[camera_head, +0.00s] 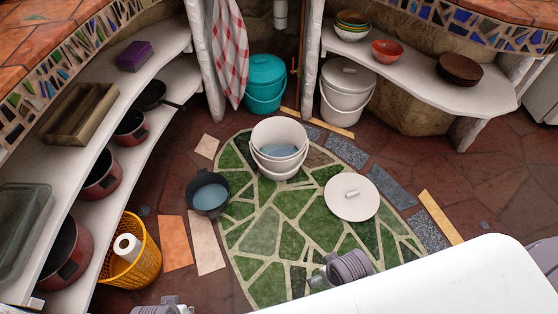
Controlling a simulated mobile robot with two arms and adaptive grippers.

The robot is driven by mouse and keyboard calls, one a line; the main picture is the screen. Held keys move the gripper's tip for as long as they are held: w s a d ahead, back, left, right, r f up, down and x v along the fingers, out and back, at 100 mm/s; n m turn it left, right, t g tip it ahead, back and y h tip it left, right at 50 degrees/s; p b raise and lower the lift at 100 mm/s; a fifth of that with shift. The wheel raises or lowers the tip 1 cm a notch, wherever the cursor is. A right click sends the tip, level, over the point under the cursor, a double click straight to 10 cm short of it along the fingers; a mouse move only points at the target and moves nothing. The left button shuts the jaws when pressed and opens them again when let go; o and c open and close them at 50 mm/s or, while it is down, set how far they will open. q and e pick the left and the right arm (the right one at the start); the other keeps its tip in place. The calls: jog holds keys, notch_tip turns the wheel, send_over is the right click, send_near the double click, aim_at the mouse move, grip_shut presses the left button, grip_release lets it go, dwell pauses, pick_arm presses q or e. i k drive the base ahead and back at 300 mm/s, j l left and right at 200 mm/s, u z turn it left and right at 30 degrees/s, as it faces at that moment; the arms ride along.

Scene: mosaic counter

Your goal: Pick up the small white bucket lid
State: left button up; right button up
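A round white lid (352,198) with a small knob handle lies flat on the green mosaic floor, right of an open white bucket (279,150). The bucket stands upright and shows bluish liquid inside. Grey parts of my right gripper (322,279) show at the bottom centre, below the lid and apart from it. Only a small grey part of my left gripper (163,306) shows at the bottom left edge. The fingers of both are too unclear to tell open from shut. Nothing is seen held.
A dark pot (209,193) with liquid stands left of the bucket. A lidded teal bucket (265,82) and a lidded white bucket (346,92) stand at the back. A yellow basket (140,262) stands at lower left, beside shelves of pans. The mosaic floor around the lid is clear.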

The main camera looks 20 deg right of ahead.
aim_at(351, 197)
jog(key=z, duration=1.35)
